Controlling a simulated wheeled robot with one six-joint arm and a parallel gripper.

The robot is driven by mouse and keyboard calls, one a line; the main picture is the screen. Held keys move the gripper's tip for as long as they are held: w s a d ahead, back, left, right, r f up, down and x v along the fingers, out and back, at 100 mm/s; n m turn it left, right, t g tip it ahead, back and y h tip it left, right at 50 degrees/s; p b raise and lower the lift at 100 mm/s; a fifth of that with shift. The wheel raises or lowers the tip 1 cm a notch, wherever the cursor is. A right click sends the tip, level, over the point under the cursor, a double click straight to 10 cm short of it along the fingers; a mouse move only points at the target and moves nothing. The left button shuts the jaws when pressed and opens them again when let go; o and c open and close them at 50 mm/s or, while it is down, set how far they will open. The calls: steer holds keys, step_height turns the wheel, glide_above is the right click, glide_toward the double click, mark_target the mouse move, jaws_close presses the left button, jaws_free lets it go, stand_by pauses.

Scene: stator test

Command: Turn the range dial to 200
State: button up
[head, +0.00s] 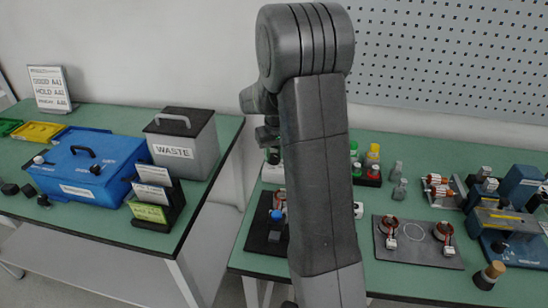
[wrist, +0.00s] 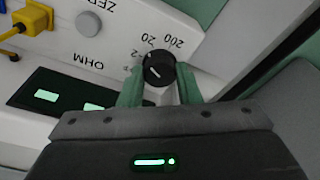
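The range dial (wrist: 158,70) is a round black knob with a short white line on its face, on a white meter panel (wrist: 105,50) in the wrist view. Labels 2, 20 and 200 are printed around its far side, upside down in the picture. The white line slants; which label it marks is unclear. My gripper (wrist: 159,82) has its two green fingers apart, one on each side of the dial, with narrow gaps seeming to show. Contact with the dial is not clear. In the head view, my arm hides the gripper and dial.
A yellow plug (wrist: 32,18), a grey button (wrist: 89,25) and a dark display (wrist: 65,101) are on the meter. In the head view, a plate with copper-wound parts (head: 415,256) lies to the right of my arm. Coloured-cap bottles (head: 373,160) stand behind.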

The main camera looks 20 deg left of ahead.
mark_target(274, 156)
steer(key=m, duration=0.6)
steer(key=shift+t+h, duration=0.3)
steer(key=shift+h, duration=0.1)
steer(key=m+h, duration=0.1)
steer(key=m, duration=0.5)
steer(key=shift+m, duration=0.3)
steer(key=o, duration=0.7)
steer(key=shift+d, duration=0.15)
steer(key=shift+r, duration=0.1)
step_height(274, 156, up, 6)
steer(key=p, duration=0.4)
